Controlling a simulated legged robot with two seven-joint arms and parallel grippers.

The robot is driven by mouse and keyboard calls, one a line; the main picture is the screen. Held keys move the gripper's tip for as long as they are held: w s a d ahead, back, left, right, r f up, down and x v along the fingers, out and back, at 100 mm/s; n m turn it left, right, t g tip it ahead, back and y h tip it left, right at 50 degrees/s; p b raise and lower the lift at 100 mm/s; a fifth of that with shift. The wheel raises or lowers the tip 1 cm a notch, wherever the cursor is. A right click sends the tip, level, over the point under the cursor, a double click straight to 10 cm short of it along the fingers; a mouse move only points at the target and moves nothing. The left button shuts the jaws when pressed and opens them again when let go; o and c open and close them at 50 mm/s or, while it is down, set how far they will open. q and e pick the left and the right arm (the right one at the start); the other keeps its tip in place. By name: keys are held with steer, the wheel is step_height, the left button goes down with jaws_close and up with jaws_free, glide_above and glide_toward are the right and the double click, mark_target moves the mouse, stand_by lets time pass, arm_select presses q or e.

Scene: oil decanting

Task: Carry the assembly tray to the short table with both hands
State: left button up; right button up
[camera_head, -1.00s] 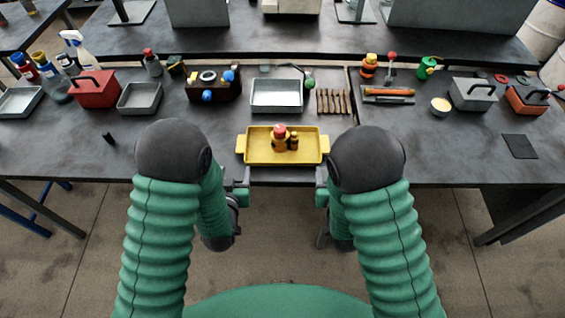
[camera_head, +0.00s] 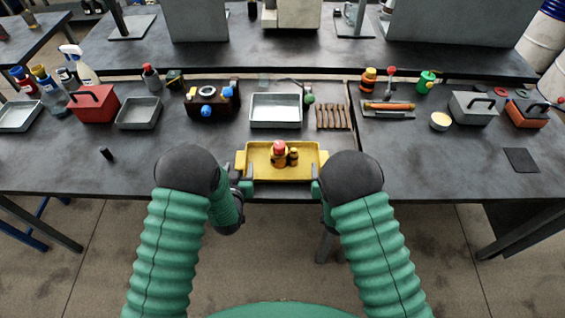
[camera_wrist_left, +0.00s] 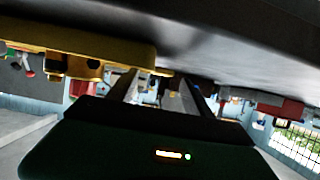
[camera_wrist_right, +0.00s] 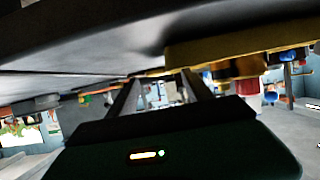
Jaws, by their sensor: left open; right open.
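The yellow assembly tray (camera_head: 262,174) sits at the front edge of the dark table, with an orange red-capped bottle (camera_head: 279,155) and a small brown bottle (camera_head: 293,157) standing in it. My left gripper (camera_head: 245,187) is open at the tray's left end, by its left handle (camera_head: 240,162). My right gripper (camera_head: 316,188) is open at the tray's right end, partly hidden by my arm. The tray also shows in the left wrist view (camera_wrist_left: 80,42) and the right wrist view (camera_wrist_right: 215,50), beside the open fingers. I cannot tell whether the fingers touch the handles.
A grey metal bin (camera_head: 276,111) stands just behind the tray, with brown sticks (camera_head: 333,117) to its right. A red toolbox (camera_head: 94,106) is at the left and a grey toolbox (camera_head: 473,107) at the right.

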mark_target(240, 161)
arm_select(q)
steer(key=x, duration=0.5)
steer(key=shift+w+f, duration=0.1)
steer(key=shift+w, duration=0.3)
arm_select(e)
steer(key=x, duration=0.5)
steer(key=shift+w+f, duration=0.1)
steer(key=shift+w, duration=0.3)
arm_select(q)
jaws_close()
arm_select(e)
jaws_close()
